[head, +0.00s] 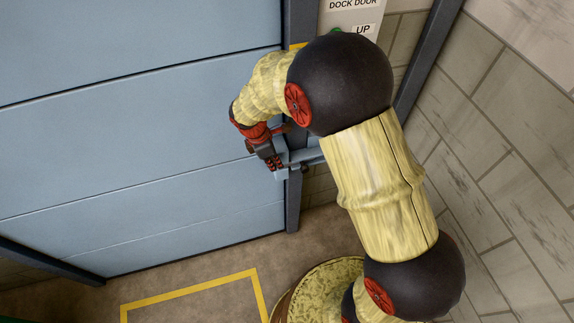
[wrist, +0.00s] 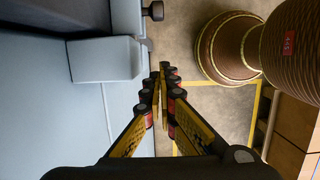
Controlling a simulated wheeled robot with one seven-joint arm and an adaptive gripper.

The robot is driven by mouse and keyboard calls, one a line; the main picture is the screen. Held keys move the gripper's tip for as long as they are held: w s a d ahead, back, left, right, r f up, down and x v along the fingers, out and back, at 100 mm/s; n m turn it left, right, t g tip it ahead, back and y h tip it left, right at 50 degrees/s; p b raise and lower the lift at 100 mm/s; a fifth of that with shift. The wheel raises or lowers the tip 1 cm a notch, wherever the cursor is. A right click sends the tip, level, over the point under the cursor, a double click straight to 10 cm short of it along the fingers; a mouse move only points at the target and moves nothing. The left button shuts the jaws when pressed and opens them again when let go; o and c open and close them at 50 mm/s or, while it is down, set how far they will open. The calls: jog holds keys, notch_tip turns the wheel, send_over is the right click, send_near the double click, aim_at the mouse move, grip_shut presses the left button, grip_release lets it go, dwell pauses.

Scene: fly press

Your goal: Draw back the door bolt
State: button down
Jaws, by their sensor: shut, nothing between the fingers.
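The door bolt (head: 307,155) is a grey-blue bar at the right edge of the pale blue dock door (head: 140,130), by the dark frame post. In the wrist view a grey-blue block of the bolt assembly (wrist: 105,59) stands out from the door at the upper left, with a dark round knob (wrist: 152,11) above it. My gripper (head: 274,164) is at the bolt's left end in the head view. In the wrist view its fingers (wrist: 164,78) are together and empty, just right of the block, with a small gap seen between them. My arm hides part of the bolt and post.
A control box labelled DOCK DOOR and UP (head: 350,14) is above, partly behind my arm. A block wall (head: 510,130) is close on the right. Yellow floor lines (head: 190,291) mark the floor below. Brown ribbed shapes in the wrist view look like my own body.

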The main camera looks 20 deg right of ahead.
jog(key=shift+n, duration=0.3)
jog(key=shift+r, duration=0.1)
jog(key=b+x, duration=0.3)
jog(key=x, duration=0.8)
jog(key=shift+w+d+r, duration=0.1)
jog(key=shift+d+r, duration=0.6)
jog(key=shift+d, duration=0.15)
jog(key=shift+d+r, duration=0.7)
jog(key=shift+d, duration=0.15)
